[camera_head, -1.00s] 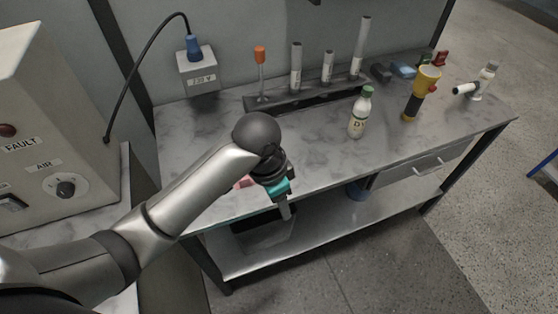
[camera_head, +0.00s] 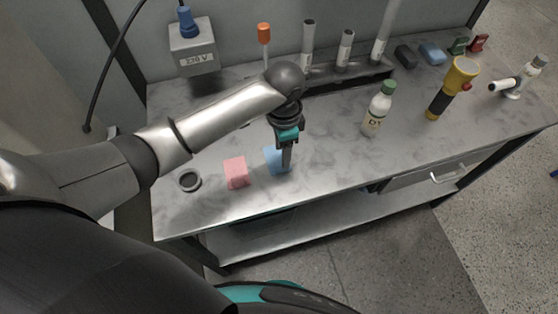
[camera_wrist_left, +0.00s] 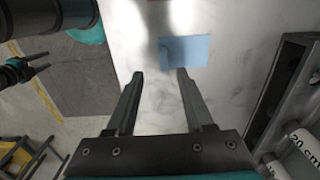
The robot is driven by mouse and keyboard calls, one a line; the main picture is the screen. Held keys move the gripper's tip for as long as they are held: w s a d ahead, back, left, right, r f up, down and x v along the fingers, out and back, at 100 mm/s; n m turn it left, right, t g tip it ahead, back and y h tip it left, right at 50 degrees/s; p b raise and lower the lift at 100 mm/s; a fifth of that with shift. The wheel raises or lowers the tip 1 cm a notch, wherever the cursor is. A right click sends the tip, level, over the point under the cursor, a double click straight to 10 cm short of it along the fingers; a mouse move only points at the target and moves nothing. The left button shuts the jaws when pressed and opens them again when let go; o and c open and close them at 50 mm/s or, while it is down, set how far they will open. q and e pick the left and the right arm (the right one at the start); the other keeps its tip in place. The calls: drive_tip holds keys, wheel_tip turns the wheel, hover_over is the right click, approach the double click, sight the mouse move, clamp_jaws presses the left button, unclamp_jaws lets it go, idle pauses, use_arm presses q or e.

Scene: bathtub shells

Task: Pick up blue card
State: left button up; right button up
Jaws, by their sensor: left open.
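The blue card (camera_head: 275,160) lies flat on the grey marbled bench, partly hidden behind my left gripper in the head view. My left gripper (camera_head: 286,168) points down over the card, its fingers close to the card's right part. In the left wrist view the blue card (camera_wrist_left: 185,51) lies just beyond the fingertips, mostly ahead of the right finger. The left gripper (camera_wrist_left: 160,74) is open with nothing between its fingers. In the wrist view another gripper (camera_wrist_left: 32,69) of mine shows at the left, off the bench; its jaw state is unclear.
A pink card (camera_head: 236,173) and a dark ring (camera_head: 189,181) lie left of the blue card. A bottle with a green cap (camera_head: 379,110) and a yellow flashlight (camera_head: 452,88) stand to the right. A dark rack (camera_head: 346,79) with tubes stands behind.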

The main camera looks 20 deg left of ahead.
sight(277, 155)
use_arm(q)
wheel_tip(277, 155, down, 2)
drive_tip(key=shift+w, duration=0.1)
drive_tip(key=shift+f, duration=0.2)
drive_tip(key=f, duration=0.2)
drive_tip(key=f+b, duration=0.1)
drive_tip(key=f, duration=0.2)
drive_tip(key=shift+w+a, duration=0.1)
drive_tip(key=shift+a, duration=0.1)
use_arm(e)
drive_tip(key=shift+w+a+f, duration=0.1)
drive_tip(key=shift+w+f, duration=0.5)
drive_tip(key=shift+w, duration=0.3)
use_arm(q)
clamp_jaws()
use_arm(e)
drive_tip(key=shift+s, duration=0.1)
